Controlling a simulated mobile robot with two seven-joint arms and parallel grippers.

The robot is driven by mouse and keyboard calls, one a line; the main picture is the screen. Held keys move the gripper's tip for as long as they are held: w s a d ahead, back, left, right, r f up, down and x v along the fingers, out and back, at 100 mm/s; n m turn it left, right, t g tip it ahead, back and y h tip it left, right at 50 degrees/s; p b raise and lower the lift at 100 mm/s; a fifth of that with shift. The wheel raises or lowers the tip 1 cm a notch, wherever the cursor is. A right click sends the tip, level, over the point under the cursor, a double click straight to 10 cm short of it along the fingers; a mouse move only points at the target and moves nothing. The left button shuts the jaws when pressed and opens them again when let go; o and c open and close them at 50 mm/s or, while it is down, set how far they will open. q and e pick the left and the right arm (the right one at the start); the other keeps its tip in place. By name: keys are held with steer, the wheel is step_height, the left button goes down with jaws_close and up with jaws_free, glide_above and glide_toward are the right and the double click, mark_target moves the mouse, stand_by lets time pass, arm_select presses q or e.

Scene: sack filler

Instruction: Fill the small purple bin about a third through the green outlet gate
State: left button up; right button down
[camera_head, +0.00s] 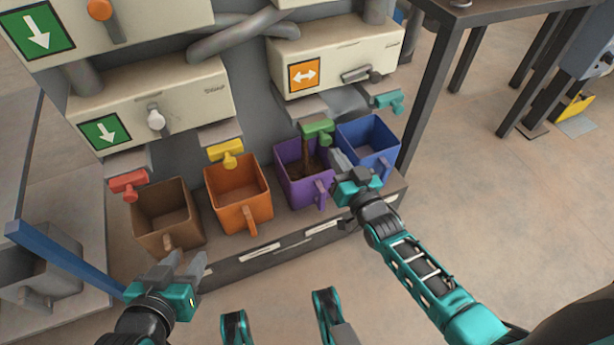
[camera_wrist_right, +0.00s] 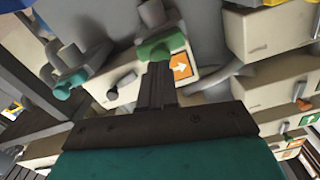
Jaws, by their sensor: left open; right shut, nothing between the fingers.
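The small purple bin (camera_head: 297,187) stands on the shelf under the green outlet gate (camera_head: 317,130). A brown stream falls from the green outlet into the bin, and some brown material shows inside; its level is hard to tell. My right gripper (camera_head: 338,158) is shut and empty, its fingers pointing up toward the green gate from the bin's right side. In the right wrist view the shut fingers (camera_wrist_right: 159,75) end close to the green gate (camera_wrist_right: 161,46); I cannot tell whether they touch it. My left gripper (camera_head: 188,262) is open and empty in front of the brown bin.
A brown bin (camera_head: 152,238) and an orange bin (camera_head: 225,205) stand left of the purple bin, a blue bin (camera_head: 380,138) right of it. Red (camera_head: 129,184), yellow (camera_head: 226,151) and teal (camera_head: 389,101) gates hang above them. A table leg (camera_head: 425,110) stands right of the shelf.

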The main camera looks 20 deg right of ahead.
steer(key=shift+w+a+b, duration=0.2)
steer(key=shift+w+b, duration=0.2)
steer(key=shift+w, duration=0.9)
steer(key=shift+w+a, duration=0.15)
steer(key=shift+w, duration=0.95)
steer(key=p, duration=0.5)
glide_toward(327, 143)
steer(key=shift+w, duration=0.1)
steer(key=shift+a, duration=0.1)
